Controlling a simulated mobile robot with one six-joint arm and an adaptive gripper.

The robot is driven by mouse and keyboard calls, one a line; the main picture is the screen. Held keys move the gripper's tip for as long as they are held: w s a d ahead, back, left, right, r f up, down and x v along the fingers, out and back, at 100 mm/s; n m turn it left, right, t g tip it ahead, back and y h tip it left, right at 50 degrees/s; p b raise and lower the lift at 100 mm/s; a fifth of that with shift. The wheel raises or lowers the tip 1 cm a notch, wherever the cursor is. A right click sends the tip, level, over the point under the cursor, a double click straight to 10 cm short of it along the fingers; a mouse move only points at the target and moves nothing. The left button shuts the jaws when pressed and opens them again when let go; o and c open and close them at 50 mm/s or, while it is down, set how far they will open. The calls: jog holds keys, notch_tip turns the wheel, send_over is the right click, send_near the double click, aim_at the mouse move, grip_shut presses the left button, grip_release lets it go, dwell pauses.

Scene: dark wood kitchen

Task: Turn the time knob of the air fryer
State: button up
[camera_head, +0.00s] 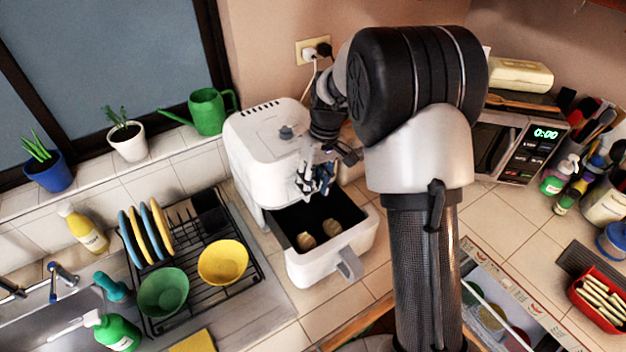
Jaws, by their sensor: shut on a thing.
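The white air fryer (262,150) stands on the tiled counter left of my arm. Its drawer (318,268) is pulled out toward the front, with a few light brown food pieces (306,241) inside. A dark grey knob (287,132) shows on the top of the air fryer. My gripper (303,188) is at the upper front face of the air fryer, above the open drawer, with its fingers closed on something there. The fingers hide what they hold, so I cannot tell the time knob's shape or angle.
A dish rack (255,283) with plates and bowls stands left of the air fryer. A green watering can (208,110) sits on the ledge behind. A microwave (519,152) is at the right. The extended drawer and its handle (349,267) jut out below my gripper.

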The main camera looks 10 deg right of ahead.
jog(key=y, duration=0.1)
jog(key=g+y+p, duration=0.1)
jog(key=y, duration=0.1)
jog(key=shift+w+d, duration=0.1)
jog(key=shift+d, duration=0.15)
jog(key=shift+d+f+g+y+p, duration=0.15)
jog(key=shift+g+y, duration=0.15)
jog(key=shift+y, duration=0.6)
jog(key=shift+f+g+y+p, duration=0.15)
jog(key=shift+g+y, duration=0.15)
jog(key=shift+y, duration=0.6)
jog(key=shift+r, duration=0.1)
jog(key=o, duration=1)
jog(key=shift+o, duration=0.2)
jog(key=v, duration=1.2)
